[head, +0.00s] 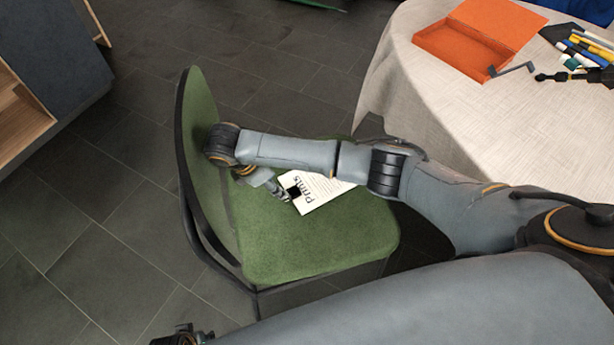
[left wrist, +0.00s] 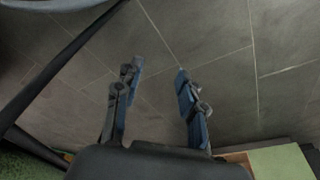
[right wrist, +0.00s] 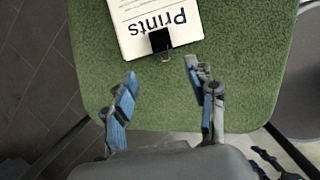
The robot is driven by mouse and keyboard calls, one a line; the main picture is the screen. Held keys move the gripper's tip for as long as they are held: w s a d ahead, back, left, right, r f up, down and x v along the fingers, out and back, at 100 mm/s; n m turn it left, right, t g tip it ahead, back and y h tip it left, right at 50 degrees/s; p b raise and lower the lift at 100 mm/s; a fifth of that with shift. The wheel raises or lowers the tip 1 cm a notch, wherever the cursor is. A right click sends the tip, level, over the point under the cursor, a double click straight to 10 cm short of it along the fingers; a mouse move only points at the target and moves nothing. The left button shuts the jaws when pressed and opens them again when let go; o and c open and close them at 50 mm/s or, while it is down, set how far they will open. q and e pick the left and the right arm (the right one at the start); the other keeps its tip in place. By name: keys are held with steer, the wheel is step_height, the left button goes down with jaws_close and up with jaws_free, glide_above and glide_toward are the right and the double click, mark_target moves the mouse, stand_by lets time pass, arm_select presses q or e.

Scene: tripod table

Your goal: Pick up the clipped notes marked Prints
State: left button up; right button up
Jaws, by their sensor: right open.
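The clipped notes (head: 325,188) are white sheets marked "Prints" with a black clip (head: 294,192) on one edge. They lie flat on the green chair seat (head: 315,245), partly hidden by my right arm in the head view. In the right wrist view the notes (right wrist: 150,18) are at the top, with the clip (right wrist: 160,41) just beyond the gap between the fingertips. My right gripper (right wrist: 160,73) is open and empty, close to the clip edge. My left gripper (left wrist: 160,69) is open and empty, with dark floor tiles behind it.
The chair's backrest (head: 196,130) rises at the left, close to my right wrist. A round table with a pale cloth (head: 410,95) stands at the upper right, holding an open orange box (head: 460,48), pens and tools. A wooden cabinet (head: 20,110) is at the far left.

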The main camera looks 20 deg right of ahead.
mark_target(288, 198)
steer(key=x, duration=0.2)
steer(key=b+x, duration=0.1)
steer(key=x, duration=0.1)
steer(key=b+x, duration=0.1)
steer(key=x, duration=0.1)
steer(key=shift+s+d+f, duration=0.25)
steer(key=shift+d+f, duration=0.05)
steer(key=shift+d, duration=0.05)
steer(key=shift+d+f, duration=0.1)
steer(key=shift+f, duration=0.15)
arm_select(q)
step_height(288, 198, up, 7)
steer(key=w, duration=0.1)
steer(key=shift+w, duration=0.25)
arm_select(e)
jaws_close()
